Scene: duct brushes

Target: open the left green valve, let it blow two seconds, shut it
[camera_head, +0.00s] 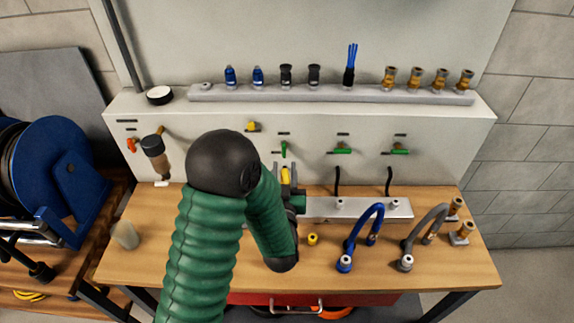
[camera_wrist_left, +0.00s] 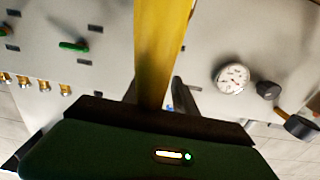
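The left green valve (camera_head: 284,148) is on the front panel, with its handle pointing down. Two more green valves, a middle one (camera_head: 341,150) and a right one (camera_head: 399,150), have their handles lying sideways. A green valve (camera_wrist_left: 73,46) also shows in the left wrist view; I cannot tell which one it is. My left gripper (camera_head: 286,174) is just below the left green valve, its fingers apart. My right gripper is out of view.
A blue hose (camera_head: 365,226) and a grey hose (camera_head: 424,232) arch over the bench at right. A yellow-ringed fitting (camera_head: 312,239) stands on the bench. A pale cup (camera_head: 125,235) is at left. A gauge (camera_wrist_left: 231,78) faces the wrist camera. Brushes and fittings line the rail (camera_head: 330,93).

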